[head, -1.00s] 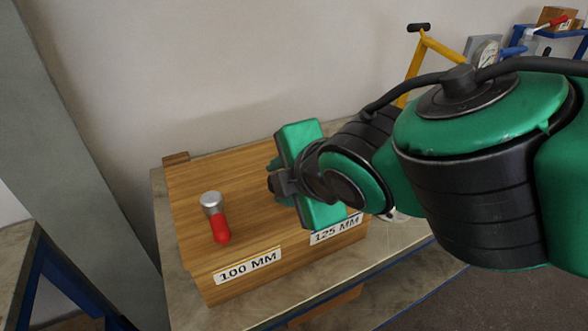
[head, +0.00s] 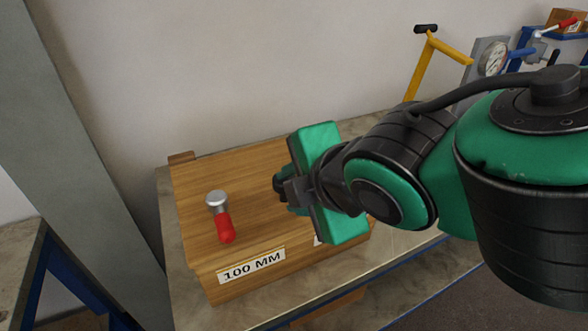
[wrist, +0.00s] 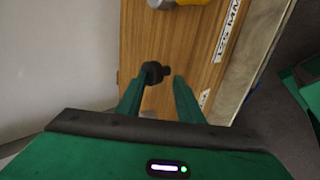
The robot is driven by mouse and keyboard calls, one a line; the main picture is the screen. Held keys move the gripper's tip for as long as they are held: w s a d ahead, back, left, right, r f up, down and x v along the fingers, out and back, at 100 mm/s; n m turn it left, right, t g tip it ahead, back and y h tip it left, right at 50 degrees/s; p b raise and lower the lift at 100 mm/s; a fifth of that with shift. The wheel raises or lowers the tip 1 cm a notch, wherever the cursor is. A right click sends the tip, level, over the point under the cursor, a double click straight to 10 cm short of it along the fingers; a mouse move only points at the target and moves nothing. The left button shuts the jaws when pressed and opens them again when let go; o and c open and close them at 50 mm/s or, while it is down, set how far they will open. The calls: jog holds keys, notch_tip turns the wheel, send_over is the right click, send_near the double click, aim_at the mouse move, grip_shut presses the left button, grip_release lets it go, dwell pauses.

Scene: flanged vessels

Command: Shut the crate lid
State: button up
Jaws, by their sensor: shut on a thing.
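The wooden crate (head: 300,279) stands on a bench, with a "100 MM" label on its front. A flat wooden top, which looks like the lid (head: 245,165), covers it; I cannot tell whether a gap is left under it. A black knob (wrist: 153,72) stands on this wood and also shows beside my gripper in the head view (head: 280,184). My gripper (wrist: 160,78) is at the knob, its green fingers shut on it, the knob nearer the left finger in the wrist view. My gripper (head: 288,192) and wrist hide the right part of the crate.
A red-handled tool with a silver head (head: 221,217) is on the crate's left part. A yellow thing with a silver end (wrist: 165,4) shows in the wrist view. A wall is behind, a grey post (head: 75,130) at left, and a yellow frame (head: 425,65) behind my arm.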

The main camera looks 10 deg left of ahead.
jog(key=w+v, duration=0.1)
jog(key=v, duration=0.6)
jog(key=shift+s+r, duration=0.25)
jog(key=shift+r, duration=0.35)
jog(key=shift+d, duration=0.15)
jog(key=w+d+f+m+g+h, duration=0.1)
jog(key=w+d+f+m+h, duration=0.35)
jog(key=d, duration=0.75)
jog(key=w+d+f+m+g+h, duration=0.15)
jog(key=w+d+m, duration=0.35)
jog(key=d+m, duration=0.5)
jog(key=s+d+f+m+g, duration=0.1)
jog(key=s+d+f+m, duration=0.2)
jog(key=d, duration=0.4)
jog(key=s+d+f+m+g, duration=0.2)
jog(key=s+d+f+m, duration=0.1)
jog(key=s+d+m, duration=0.3)
jog(key=s+d+f+m+g+y, duration=0.1)
jog(key=s+d+f+m, duration=0.3)
jog(key=d+m, duration=0.4)
jog(key=shift+s+d+g, duration=0.25)
jog(key=shift+d+g, duration=0.2)
jog(key=shift+g, duration=0.2)
